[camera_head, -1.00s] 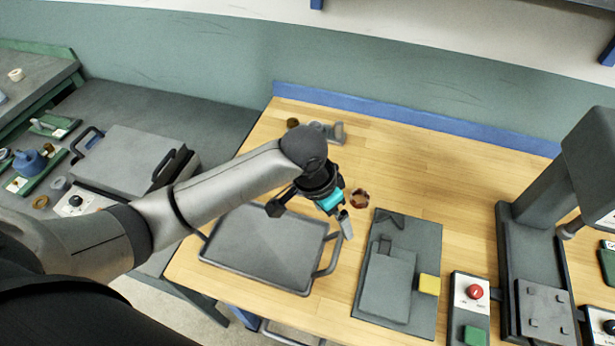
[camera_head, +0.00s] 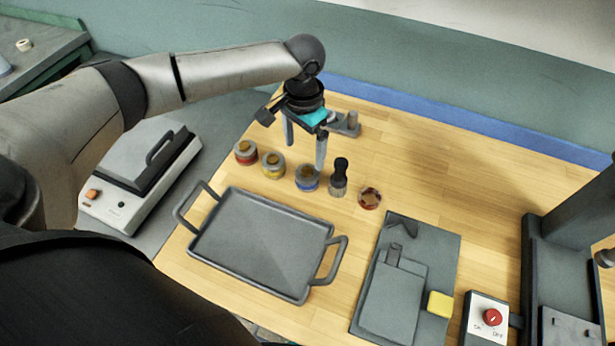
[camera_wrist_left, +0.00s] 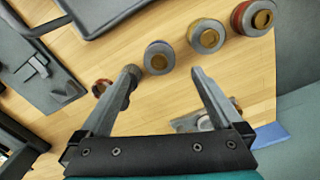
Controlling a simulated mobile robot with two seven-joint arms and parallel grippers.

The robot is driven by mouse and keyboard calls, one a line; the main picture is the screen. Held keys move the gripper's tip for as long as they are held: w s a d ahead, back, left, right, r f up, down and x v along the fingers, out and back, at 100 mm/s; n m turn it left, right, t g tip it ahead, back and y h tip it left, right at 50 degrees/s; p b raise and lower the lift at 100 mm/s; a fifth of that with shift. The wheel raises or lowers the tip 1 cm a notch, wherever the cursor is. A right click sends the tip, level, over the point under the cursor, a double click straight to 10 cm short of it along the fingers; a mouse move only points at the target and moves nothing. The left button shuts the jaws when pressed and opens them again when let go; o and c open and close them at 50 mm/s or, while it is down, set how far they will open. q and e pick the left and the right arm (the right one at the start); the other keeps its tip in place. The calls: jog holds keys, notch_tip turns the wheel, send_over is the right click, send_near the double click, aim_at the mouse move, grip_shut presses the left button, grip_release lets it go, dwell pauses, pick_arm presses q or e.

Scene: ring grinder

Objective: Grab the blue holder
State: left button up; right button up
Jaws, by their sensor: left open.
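The blue holder (camera_head: 307,178) is a short grey cylinder with a blue band and a brass-coloured top. It stands upright on the wooden table, between the yellow-banded holder (camera_head: 273,165) and a dark-handled tool (camera_head: 339,178). In the left wrist view the blue holder (camera_wrist_left: 159,58) shows ahead of the open fingers, roughly between their tips. My left gripper (camera_head: 304,156) is open and empty, pointing down just behind the blue holder, with its fingers apart from it. My right gripper is not in view.
A red-banded holder (camera_head: 246,152) stands at the left of the row. A small reddish-brown round dish (camera_head: 370,198) lies to the right. A grey tray (camera_head: 223,270) with handles lies in front. A grey stand (camera_head: 345,125) is behind the gripper. The table at back right is clear.

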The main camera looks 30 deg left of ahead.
aim_at(307, 170)
pick_arm(q)
jog(key=f, duration=0.6)
jog(key=f+b, duration=0.1)
jog(key=f, duration=0.3)
jog(key=shift+w+d, duration=0.2)
jog(key=shift+w, duration=0.05)
jog(key=shift+c, duration=0.2)
jog(key=shift+r, duration=0.1)
grip_shut()
jog(key=shift+w, duration=0.1)
